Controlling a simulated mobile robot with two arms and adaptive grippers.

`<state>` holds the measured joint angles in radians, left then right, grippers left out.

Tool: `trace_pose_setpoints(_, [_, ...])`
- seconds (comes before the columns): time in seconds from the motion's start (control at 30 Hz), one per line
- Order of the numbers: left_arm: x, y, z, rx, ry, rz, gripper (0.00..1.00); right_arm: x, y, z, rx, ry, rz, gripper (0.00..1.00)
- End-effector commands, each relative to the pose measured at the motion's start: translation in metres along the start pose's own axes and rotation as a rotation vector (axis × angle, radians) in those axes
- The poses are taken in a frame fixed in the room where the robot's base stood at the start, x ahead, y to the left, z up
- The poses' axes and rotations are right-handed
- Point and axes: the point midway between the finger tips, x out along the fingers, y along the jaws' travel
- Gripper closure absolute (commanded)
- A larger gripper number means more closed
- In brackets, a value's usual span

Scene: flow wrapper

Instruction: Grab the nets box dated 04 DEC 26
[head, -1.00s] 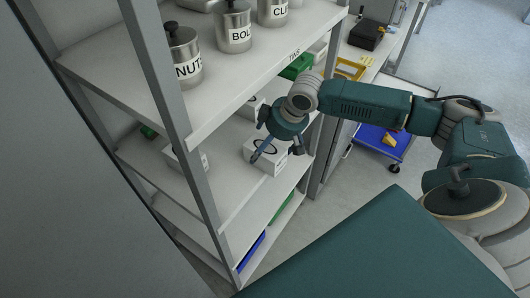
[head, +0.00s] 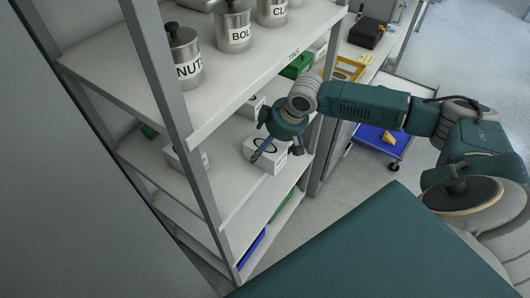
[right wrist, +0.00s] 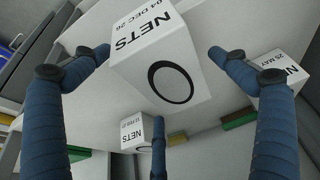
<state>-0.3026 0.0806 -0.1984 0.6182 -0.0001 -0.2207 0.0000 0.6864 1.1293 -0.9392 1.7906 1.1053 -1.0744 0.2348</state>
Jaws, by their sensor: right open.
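The white nets box dated 04 DEC 26 (right wrist: 165,70) fills the upper middle of the right wrist view, with its lettering upside down and a black ring on one face. In the head view this box (head: 270,164) sits at the front of the middle shelf. My right gripper (head: 277,151) is open over it. In the right wrist view its fingers (right wrist: 160,65) are spread left, right and below the box, apparently without gripping it. The arm hides part of the box in the head view. My left gripper is not in view.
Two more white NETS boxes (right wrist: 272,78) (right wrist: 134,132) stand on the same shelf, one with a MAY date. Metal canisters, including NUTS (head: 185,58) and BOL (head: 233,28), stand on the shelf above. A grey post (head: 185,130) rises left of the gripper.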

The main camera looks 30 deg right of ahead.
Motion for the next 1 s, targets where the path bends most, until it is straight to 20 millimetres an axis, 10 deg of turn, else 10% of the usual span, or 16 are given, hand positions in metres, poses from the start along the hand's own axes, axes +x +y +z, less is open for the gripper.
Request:
trace_pose_setpoints(0.3, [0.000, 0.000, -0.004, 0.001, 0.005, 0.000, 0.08, 0.000, 0.000, 0.000, 0.000, 0.000, -0.001, 0.53])
trace_pose_setpoints(1.0, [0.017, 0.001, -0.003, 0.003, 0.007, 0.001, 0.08, -0.019, 0.000, -0.009, -0.001, 0.005, 0.001, 0.54])
